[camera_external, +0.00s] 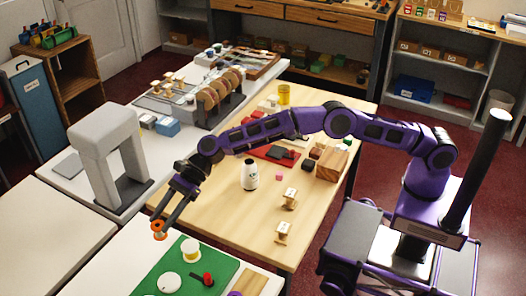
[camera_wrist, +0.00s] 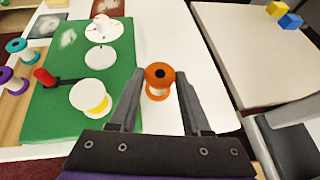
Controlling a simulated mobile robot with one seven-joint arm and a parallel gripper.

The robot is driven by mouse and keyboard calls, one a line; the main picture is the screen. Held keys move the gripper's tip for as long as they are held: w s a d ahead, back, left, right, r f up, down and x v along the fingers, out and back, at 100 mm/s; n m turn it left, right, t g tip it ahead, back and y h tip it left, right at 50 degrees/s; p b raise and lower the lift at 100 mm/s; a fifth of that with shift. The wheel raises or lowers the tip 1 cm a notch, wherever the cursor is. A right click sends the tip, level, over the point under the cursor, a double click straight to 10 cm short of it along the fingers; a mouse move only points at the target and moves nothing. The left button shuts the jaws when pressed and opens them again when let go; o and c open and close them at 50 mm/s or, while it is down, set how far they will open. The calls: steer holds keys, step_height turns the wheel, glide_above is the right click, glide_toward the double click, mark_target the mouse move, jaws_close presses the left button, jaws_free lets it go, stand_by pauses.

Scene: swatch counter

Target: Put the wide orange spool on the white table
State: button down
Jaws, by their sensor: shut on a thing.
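The orange spool (camera_external: 159,231) hangs at the end of my gripper (camera_external: 161,211) in the external view. In the wrist view the spool (camera_wrist: 158,73) sits between the two fingertips (camera_wrist: 158,82), and my gripper is shut on it. A white table (camera_external: 112,267) lies below and around it, beside the green mat. The white table surface (camera_wrist: 163,118) also shows under the spool in the wrist view. I cannot tell how far the spool is above the surface.
The green mat (camera_external: 165,280) bears white spools and a red-topped thing (camera_external: 208,279). Teal (camera_wrist: 17,46) and purple (camera_wrist: 12,82) spools stand left of it. A grey arch (camera_external: 106,135) stands behind my gripper. A white bottle (camera_external: 250,175) stands on the wooden table.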

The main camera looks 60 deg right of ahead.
steer(key=shift+f+b, duration=0.5)
steer(key=shift+f, duration=2.1)
steer(key=shift+f, duration=0.2)
steer(key=shift+c, duration=1.8)
jaws_free()
steer(key=shift+r, duration=0.2)
steer(key=v, duration=1.2)
